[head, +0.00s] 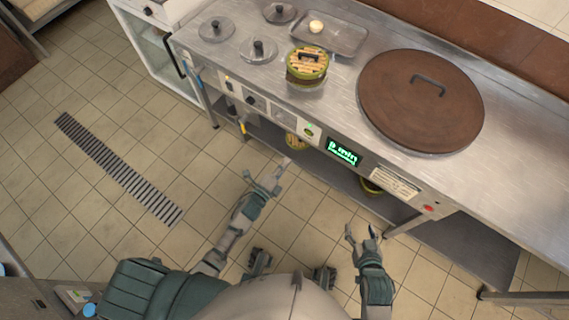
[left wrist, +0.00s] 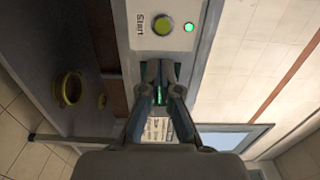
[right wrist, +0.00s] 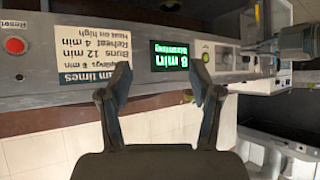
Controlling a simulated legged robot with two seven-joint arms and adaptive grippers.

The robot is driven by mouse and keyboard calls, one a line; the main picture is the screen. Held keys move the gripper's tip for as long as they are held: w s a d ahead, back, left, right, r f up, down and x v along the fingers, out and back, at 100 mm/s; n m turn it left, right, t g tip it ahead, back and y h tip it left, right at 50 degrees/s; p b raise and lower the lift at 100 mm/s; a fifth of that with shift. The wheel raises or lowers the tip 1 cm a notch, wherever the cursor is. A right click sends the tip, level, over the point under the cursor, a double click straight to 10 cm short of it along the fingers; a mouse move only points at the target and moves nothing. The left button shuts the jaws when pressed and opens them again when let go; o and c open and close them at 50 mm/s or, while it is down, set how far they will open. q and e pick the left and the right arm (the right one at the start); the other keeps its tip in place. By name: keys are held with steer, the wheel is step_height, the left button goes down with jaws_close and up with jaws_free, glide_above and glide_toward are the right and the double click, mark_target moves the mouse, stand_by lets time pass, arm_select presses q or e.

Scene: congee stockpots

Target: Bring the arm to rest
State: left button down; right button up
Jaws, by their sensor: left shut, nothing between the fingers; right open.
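My left gripper (head: 279,173) is shut and empty, over the tiled floor in front of the steel counter in the head view. In the left wrist view its fingertips (left wrist: 160,68) are together, below the green Start button (left wrist: 163,25) and a lit green light in the picture. My right gripper (head: 361,234) is open and empty, lower right of the left one. In the right wrist view its fingers (right wrist: 160,80) are spread, with the control panel beyond them. Neither gripper visibly holds anything.
The counter (head: 520,130) carries a large brown lid (head: 420,100), a steamer basket (head: 307,65), a tray (head: 345,35) and several small lids. Its front panel has a green-lit display (head: 343,151) and a red reset button (right wrist: 15,45). Open floor (head: 180,110) lies to the left.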

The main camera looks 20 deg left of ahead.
arm_select(q)
steer(key=shift+a, duration=0.25)
arm_select(e)
steer(key=shift+a, duration=0.3)
